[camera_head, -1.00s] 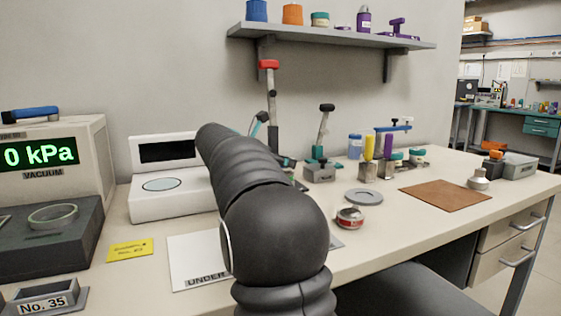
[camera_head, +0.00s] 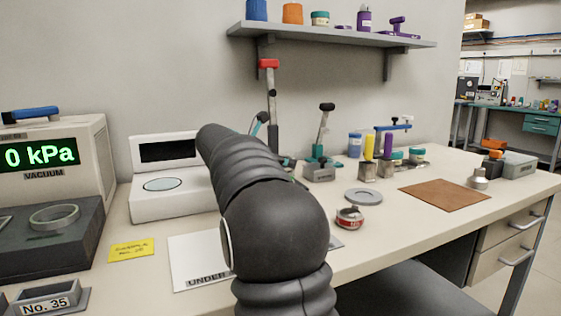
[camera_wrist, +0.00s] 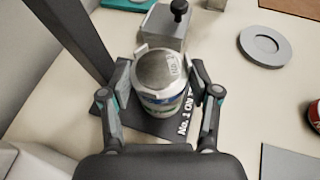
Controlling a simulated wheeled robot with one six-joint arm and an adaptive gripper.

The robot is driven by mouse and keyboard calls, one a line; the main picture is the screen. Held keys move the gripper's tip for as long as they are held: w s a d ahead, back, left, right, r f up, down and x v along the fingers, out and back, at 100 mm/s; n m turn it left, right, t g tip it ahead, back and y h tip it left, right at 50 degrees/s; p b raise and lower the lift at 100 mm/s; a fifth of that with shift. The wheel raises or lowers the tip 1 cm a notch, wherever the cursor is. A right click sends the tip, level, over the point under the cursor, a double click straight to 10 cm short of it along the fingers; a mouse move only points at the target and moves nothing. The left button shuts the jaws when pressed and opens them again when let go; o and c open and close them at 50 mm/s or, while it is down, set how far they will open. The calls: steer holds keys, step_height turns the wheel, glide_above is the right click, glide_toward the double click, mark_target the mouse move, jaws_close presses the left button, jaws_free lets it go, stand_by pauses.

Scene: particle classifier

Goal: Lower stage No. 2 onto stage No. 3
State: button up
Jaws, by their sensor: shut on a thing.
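In the wrist view my gripper (camera_wrist: 160,78) is shut on a round metal stage (camera_wrist: 156,66), one finger on each side. Its grey top faces the camera and carries a small label, too small to read surely; I take it as stage No. 2. Below it shows a cylinder with white, blue and green bands (camera_wrist: 163,104), probably stage No. 3. Whether the two touch or a gap is left cannot be told. The cylinder is over a dark base plate (camera_wrist: 148,122) lettered "No. 1 ON". In the head view my arm hides the gripper and the stages.
A grey block with a black knob (camera_wrist: 160,25) stands just behind the stage. A grey ring (camera_head: 363,196) and a red-and-silver round part (camera_head: 349,218) lie to the right. A white instrument (camera_head: 163,200) and a white sheet (camera_head: 195,265) are left of my arm. A brown mat (camera_head: 444,196) is clear.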

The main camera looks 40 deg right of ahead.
steer(key=shift+f, duration=0.4)
stand_by(0.4)
steer(key=o, duration=1.3)
steer(key=shift+o, duration=0.2)
steer(key=v, duration=1.2)
